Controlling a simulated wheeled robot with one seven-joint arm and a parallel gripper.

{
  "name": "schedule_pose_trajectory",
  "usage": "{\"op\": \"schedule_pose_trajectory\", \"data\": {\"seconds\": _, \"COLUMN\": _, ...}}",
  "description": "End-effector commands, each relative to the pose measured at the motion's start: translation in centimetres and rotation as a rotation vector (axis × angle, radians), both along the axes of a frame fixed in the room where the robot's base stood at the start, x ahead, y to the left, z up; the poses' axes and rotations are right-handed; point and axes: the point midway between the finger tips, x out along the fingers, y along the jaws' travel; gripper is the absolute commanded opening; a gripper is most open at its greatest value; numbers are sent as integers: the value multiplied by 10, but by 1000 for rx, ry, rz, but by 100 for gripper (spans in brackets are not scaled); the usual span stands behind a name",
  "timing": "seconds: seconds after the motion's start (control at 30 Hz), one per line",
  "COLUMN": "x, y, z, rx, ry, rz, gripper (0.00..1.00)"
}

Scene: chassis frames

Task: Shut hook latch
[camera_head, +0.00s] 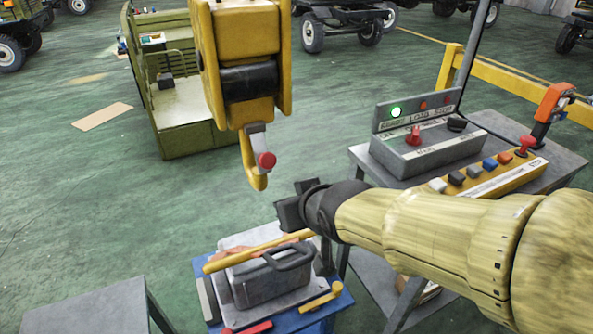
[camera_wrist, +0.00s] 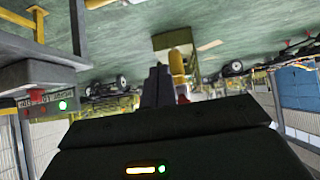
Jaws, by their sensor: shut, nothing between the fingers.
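A yellow hook (camera_head: 256,182) hangs from a yellow hoist block (camera_head: 240,60) in the upper middle of the head view. A grey latch (camera_head: 256,138) with a red knob (camera_head: 266,160) sits at the hook's throat; I cannot tell how far it is from closed. My gripper (camera_head: 289,208) is shut and empty, just right of and below the hook in the picture, with a visible gap. In the wrist view my dark fingers (camera_wrist: 158,88) stand in the middle, with the yellow block (camera_wrist: 177,63) behind them and the red knob (camera_wrist: 183,98) beside them, partly hidden.
Below my gripper, a grey case (camera_head: 268,280) with a dark handle and a yellow bar (camera_head: 228,262) rests on a blue stand. A control box (camera_head: 425,150) with a lit green lamp stands on a table at right. A green vehicle cab (camera_head: 180,100) is behind the hook.

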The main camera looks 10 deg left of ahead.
Motion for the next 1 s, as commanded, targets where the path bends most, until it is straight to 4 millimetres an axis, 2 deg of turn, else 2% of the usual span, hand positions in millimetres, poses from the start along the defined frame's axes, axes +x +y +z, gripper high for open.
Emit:
{"op": "schedule_pose_trajectory", "data": {"seconds": 0.17, "x": 14, "y": -85, "z": -58, "rx": -92, "ry": 175, "rz": -196, "gripper": 0}}
{"op": "schedule_pose_trajectory", "data": {"seconds": 0.2, "x": 13, "y": -110, "z": -74, "rx": -113, "ry": 232, "rz": -253, "gripper": 0}}
{"op": "schedule_pose_trajectory", "data": {"seconds": 0.3, "x": -1, "y": -169, "z": -112, "rx": -156, "ry": 380, "rz": -390, "gripper": 0}}
{"op": "schedule_pose_trajectory", "data": {"seconds": 0.4, "x": -23, "y": -211, "z": -138, "rx": -177, "ry": 509, "rz": -496, "gripper": 0}}
{"op": "schedule_pose_trajectory", "data": {"seconds": 0.43, "x": -29, "y": -220, "z": -143, "rx": -179, "ry": 538, "rz": -519, "gripper": 0}}
{"op": "schedule_pose_trajectory", "data": {"seconds": 0.5, "x": -39, "y": -232, "z": -151, "rx": -183, "ry": 587, "rz": -557, "gripper": 0}}
{"op": "schedule_pose_trajectory", "data": {"seconds": 0.6, "x": -46, "y": -239, "z": -155, "rx": -185, "ry": 614, "rz": -573, "gripper": 0}}
{"op": "schedule_pose_trajectory", "data": {"seconds": 1.0, "x": -45, "y": -237, "z": -155, "rx": -186, "ry": 611, "rz": -570, "gripper": 0}}
